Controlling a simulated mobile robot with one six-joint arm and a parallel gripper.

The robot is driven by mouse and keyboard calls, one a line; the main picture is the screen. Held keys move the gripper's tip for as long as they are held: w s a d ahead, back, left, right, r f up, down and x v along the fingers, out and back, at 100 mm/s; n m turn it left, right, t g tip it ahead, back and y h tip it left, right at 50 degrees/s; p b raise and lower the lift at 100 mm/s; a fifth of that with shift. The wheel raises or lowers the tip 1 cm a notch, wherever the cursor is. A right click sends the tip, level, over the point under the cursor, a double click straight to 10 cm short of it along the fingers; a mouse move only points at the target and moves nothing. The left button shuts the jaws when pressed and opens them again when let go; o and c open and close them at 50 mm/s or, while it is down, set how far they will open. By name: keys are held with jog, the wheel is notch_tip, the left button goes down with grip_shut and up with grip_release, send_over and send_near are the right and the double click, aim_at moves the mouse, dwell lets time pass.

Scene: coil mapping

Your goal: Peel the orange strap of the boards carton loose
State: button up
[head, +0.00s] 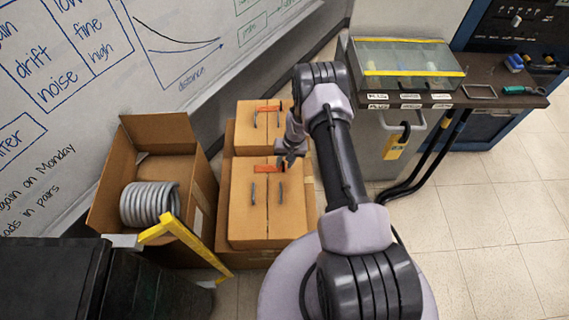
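Two closed brown cartons stand near the whiteboard, a front carton (249,219) and a back carton (243,139). No label shows which one holds boards. The front carton has a short orange strap (264,169) across its top seam and grey handles on either side. The back carton has a similar orange strap (268,108). My gripper (287,158) is over the far right part of the front carton, just right of its strap. Whether it touches the strap, and whether its fingers are open, is too small to tell.
An open carton (150,136) with a grey coil (148,204) stands left, with a yellow bar (172,228) in front. A dark box (60,285) fills the lower left. A bench (489,98) with a glass-topped case (405,60) stands right. Tiled floor at right is clear.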

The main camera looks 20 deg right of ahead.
grip_shut()
dwell(1.4)
